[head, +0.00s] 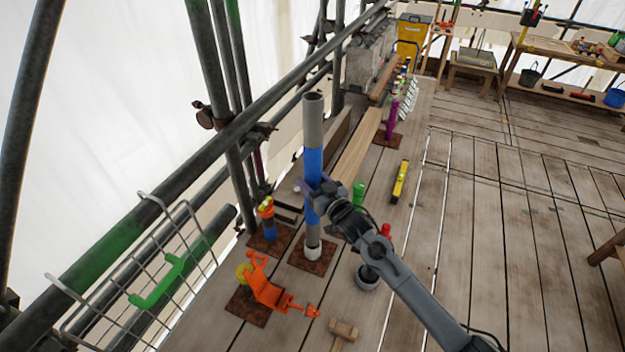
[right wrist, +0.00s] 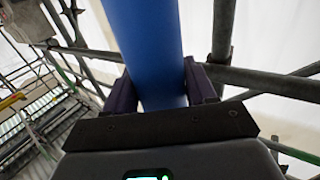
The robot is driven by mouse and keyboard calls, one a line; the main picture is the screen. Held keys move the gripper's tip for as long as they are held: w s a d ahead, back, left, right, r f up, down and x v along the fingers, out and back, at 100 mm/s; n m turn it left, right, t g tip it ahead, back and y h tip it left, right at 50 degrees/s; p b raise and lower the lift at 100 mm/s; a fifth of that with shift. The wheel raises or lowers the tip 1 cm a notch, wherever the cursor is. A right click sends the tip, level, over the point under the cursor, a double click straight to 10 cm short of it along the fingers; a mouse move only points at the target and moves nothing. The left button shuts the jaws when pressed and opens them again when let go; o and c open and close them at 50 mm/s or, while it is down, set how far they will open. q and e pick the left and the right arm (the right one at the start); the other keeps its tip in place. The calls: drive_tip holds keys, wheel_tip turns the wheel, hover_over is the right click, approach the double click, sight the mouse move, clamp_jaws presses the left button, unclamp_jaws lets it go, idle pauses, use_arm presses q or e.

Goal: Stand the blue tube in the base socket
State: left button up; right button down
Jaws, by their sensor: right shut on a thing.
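The blue tube (head: 314,162) stands about upright in the head view, with a grey upper end and a grey lower part. My right gripper (head: 316,190) is shut around its blue middle. The right wrist view shows the blue shaft (right wrist: 147,45) between the dark purple fingers (right wrist: 160,92). The tube's lower end meets the white base socket (head: 313,252) on a brown plate (head: 313,266). I cannot tell how deep the end sits in it. My left gripper is not in view.
An orange bracket-like piece (head: 265,290) lies on a brown plate at front left. A mallet (head: 343,330), a red-topped piece (head: 369,275), a green cylinder (head: 359,192) and a yellow level (head: 400,182) are near. Scaffold rails (head: 240,125) run along the left.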

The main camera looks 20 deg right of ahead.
drive_tip(key=shift+f+b, duration=0.6)
drive_tip(key=shift+f, duration=0.2)
wheel_tip(320, 180, down, 6)
drive_tip(key=b, duration=0.4)
idle(0.4)
drive_tip(key=shift+f, duration=0.1)
idle(0.4)
